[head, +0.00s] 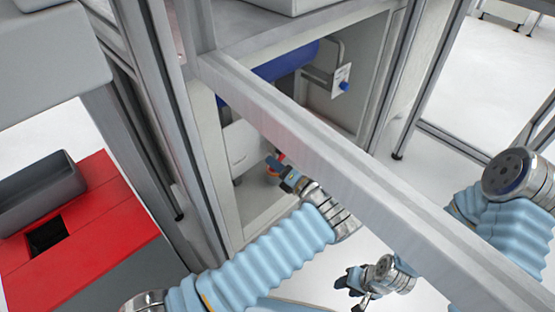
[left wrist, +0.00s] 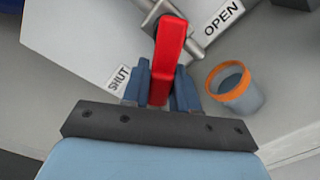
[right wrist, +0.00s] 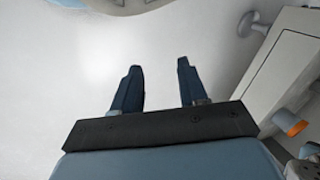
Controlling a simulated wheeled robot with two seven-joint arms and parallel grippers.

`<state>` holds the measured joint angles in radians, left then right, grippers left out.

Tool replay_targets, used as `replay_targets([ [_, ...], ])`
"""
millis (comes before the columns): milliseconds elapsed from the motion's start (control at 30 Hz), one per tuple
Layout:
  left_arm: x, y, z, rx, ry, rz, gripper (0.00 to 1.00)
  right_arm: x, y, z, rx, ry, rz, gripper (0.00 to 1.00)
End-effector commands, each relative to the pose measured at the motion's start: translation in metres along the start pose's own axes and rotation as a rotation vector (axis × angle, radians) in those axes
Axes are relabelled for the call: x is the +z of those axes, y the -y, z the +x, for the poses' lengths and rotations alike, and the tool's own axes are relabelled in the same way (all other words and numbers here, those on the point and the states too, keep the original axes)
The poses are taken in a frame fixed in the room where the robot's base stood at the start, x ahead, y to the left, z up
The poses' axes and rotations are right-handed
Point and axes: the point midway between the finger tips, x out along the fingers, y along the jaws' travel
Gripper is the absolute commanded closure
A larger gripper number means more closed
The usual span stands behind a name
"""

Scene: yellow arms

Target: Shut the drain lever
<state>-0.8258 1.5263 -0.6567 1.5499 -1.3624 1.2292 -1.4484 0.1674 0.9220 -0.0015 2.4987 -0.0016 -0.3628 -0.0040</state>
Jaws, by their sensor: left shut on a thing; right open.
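The red drain lever (left wrist: 170,48) is in the left wrist view, its handle lying between my left gripper's blue fingers (left wrist: 161,85), which are shut on it. The handle points down in that view, beside the SHUT label (left wrist: 118,80); the OPEN label (left wrist: 222,18) is at upper right. In the head view my left gripper (head: 279,168) reaches into the cabinet's lower opening, and the lever is mostly hidden. My right gripper (head: 355,280) is open and empty, low outside the cabinet; its spread fingers show in the right wrist view (right wrist: 157,85).
An orange-rimmed grey cup or pipe end (left wrist: 236,88) is right of the lever. A metal frame beam (head: 350,175) crosses in front of the cabinet. A red-topped unit with a grey bin (head: 40,185) stands at left. Open floor surrounds the right gripper.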

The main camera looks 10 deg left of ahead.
Motion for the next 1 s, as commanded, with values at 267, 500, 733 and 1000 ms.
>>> replay_targets([
  [267, 0.002, -0.013, 0.000, -0.002, -0.001, 0.246, 1.00, 0.003, 0.013, -0.019, -0.009, 0.010, -0.008, 0.57],
  [500, 0.003, -0.018, -0.001, -0.002, -0.001, 0.407, 1.00, 0.005, 0.019, -0.026, -0.014, 0.016, -0.013, 0.57],
  [733, 0.005, -0.021, -0.001, -0.001, -0.001, 0.498, 1.00, 0.006, 0.023, -0.030, -0.017, 0.019, -0.015, 0.57],
  [1000, 0.005, -0.022, -0.001, -0.001, -0.001, 0.534, 1.00, 0.006, 0.024, -0.031, -0.018, 0.019, -0.016, 0.57],
])
